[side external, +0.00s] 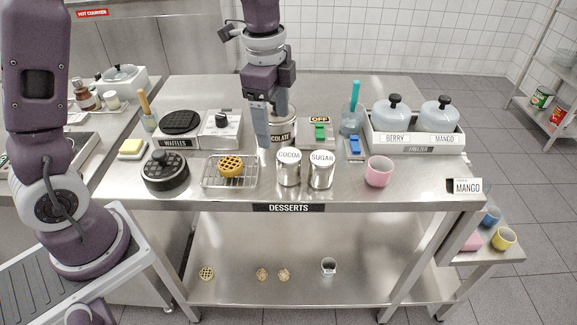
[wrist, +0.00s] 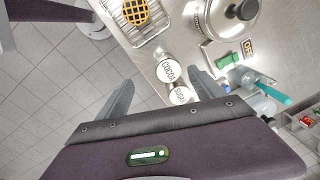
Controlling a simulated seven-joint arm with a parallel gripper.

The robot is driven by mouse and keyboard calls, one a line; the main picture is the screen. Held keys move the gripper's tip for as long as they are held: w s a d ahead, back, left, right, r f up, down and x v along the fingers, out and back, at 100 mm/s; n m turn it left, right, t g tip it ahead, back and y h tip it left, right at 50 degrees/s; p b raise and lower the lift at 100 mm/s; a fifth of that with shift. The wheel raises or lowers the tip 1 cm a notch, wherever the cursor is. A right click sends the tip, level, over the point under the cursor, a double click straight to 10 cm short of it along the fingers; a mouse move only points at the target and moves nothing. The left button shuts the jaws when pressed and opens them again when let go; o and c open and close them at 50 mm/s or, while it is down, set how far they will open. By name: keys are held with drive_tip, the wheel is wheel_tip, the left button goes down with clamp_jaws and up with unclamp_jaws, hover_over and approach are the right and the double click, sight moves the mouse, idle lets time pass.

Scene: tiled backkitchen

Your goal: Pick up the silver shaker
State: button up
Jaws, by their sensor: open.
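Two silver shakers with white labelled tops stand upright side by side near the front edge of the steel counter. The cocoa shaker (side external: 289,175) is on the left and the sugar shaker (side external: 321,177) is on the right. In the wrist view the cocoa shaker (wrist: 168,71) shows between my fingertips, and the sugar shaker (wrist: 180,95) is partly hidden by my gripper's body. My gripper (side external: 271,130) is open and empty, above and behind the shakers in the side view, in front of the chocolate pot. In the wrist view my gripper (wrist: 160,78) has its fingers spread wide.
The chocolate pot (side external: 283,133) stands behind the shakers. A wire rack (side external: 210,182) with a waffle (side external: 231,167) is to their left, and a pink cup (side external: 379,171) to their right. A freezer tray (side external: 400,149) with lidded tubs is at the back right.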

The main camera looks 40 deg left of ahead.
sight(288, 154)
drive_tip(key=w+f, duration=0.1)
drive_tip(key=w+f+m, duration=0.1)
drive_tip(key=f, duration=0.1)
drive_tip(key=w+f+m+g, duration=0.1)
drive_tip(key=f, duration=0.1)
drive_tip(key=shift+f, duration=0.1)
drive_tip(key=shift+m, duration=0.4)
drive_tip(key=f, duration=0.5)
drive_tip(key=d+f, duration=0.1)
drive_tip(key=f, duration=0.1)
drive_tip(key=shift+f, duration=0.3)
drive_tip(key=shift+r, duration=0.1)
drive_tip(key=c, duration=1.6)
